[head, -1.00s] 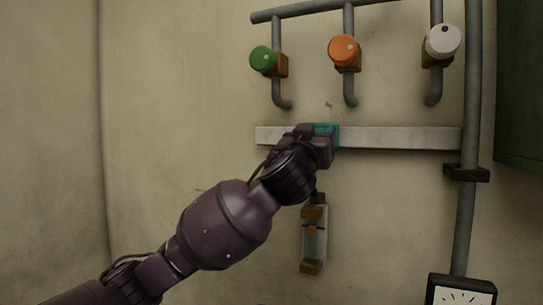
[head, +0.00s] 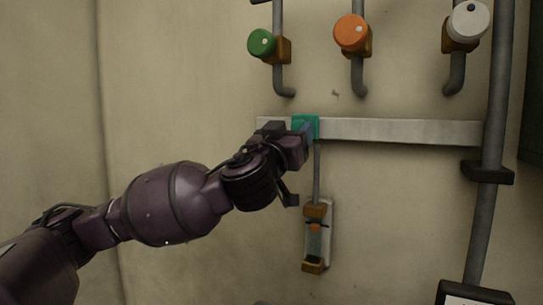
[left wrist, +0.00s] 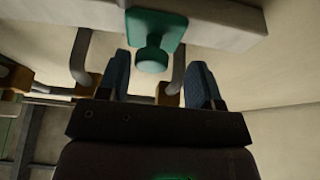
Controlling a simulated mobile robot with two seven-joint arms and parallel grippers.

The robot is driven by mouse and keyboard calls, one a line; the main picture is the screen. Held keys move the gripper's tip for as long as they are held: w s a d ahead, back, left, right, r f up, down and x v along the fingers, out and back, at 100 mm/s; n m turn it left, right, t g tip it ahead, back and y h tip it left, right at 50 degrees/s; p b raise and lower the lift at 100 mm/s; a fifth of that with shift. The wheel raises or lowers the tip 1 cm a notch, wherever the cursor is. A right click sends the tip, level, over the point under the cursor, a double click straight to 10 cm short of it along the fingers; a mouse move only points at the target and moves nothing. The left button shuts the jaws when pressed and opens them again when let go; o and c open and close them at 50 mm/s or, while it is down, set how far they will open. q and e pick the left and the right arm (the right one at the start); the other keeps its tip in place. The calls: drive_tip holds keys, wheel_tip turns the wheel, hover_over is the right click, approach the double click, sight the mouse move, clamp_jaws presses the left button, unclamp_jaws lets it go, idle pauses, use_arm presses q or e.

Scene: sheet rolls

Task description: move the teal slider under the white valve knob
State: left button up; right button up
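The teal slider (head: 306,120) sits on the pale horizontal rail (head: 400,130) near its left end, between the green and orange knobs. The white valve knob (head: 468,21) is far to the right, above the rail's right part. My left gripper (head: 304,133) is at the slider and hides its lower left part. In the left wrist view the slider's round teal knob (left wrist: 152,60) shows between the two blue fingertips, with gaps on both sides, so the left gripper (left wrist: 160,72) is open. My right gripper is not in view.
A green knob (head: 262,43) and an orange knob (head: 352,33) are on pipes above the rail. A gauge-like sight glass (head: 317,240) hangs below the slider. A vertical pipe (head: 485,230) with a dark bracket (head: 487,172) stands by the rail's right end. The rail right of the slider is clear.

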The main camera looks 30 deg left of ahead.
use_arm(q)
drive_tip(key=b+v, duration=0.1)
drive_tip(key=v, duration=0.8)
drive_tip(key=shift+s+a+b, duration=0.2)
drive_tip(key=shift+b, duration=0.2)
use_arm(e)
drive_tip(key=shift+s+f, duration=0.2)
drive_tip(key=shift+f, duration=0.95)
